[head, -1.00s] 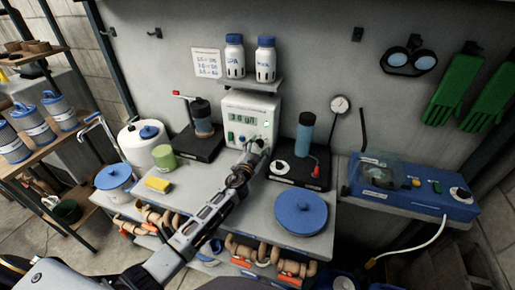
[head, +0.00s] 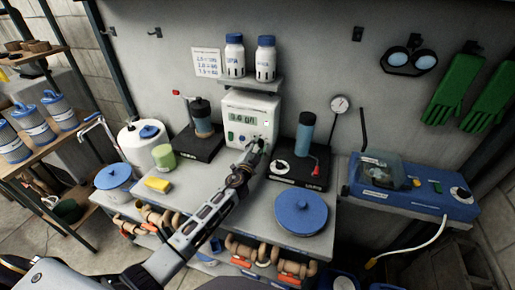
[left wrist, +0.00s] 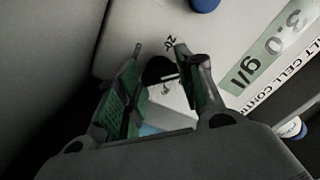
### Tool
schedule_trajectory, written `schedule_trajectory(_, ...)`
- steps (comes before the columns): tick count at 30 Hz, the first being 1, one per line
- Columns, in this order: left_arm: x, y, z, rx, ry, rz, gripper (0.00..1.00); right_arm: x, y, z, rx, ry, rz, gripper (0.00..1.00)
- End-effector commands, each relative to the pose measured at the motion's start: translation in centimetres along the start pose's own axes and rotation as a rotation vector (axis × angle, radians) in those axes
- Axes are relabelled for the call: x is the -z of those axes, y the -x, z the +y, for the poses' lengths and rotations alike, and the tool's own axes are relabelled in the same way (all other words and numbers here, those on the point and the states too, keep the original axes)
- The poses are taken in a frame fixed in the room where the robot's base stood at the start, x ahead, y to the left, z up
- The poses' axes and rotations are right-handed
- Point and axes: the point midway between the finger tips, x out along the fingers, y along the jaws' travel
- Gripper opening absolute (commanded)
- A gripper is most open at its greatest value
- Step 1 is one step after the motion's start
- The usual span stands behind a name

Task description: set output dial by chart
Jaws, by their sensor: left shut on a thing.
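The white controller box (head: 250,107) stands against the back wall. Its display (head: 242,117) reads about 3.0 g/l, clearer on the display in the left wrist view (left wrist: 275,45). The black output dial (left wrist: 158,70) sits between my left fingers in the left wrist view; in the head view the gripper covers it. My left gripper (head: 258,146) is at the box's lower right front, shut on the dial. Its fingers (left wrist: 162,88) show green pads. My right gripper is out of view.
Two white bottles (head: 250,58) stand on a shelf above the box. A blue tube (head: 305,131) on a black base is close on the right, a black stand (head: 200,143) on the left. A blue lid (head: 300,210), yellow sponge (head: 158,184) and green jar (head: 164,157) are on the bench.

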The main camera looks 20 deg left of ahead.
Motion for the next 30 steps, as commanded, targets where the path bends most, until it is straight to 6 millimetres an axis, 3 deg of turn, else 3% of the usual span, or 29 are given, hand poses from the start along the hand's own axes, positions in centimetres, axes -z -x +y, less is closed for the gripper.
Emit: schedule_trajectory(30,0.07,0.01,0.02,-0.001,-0.754,0.002,0.14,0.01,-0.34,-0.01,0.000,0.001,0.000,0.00)
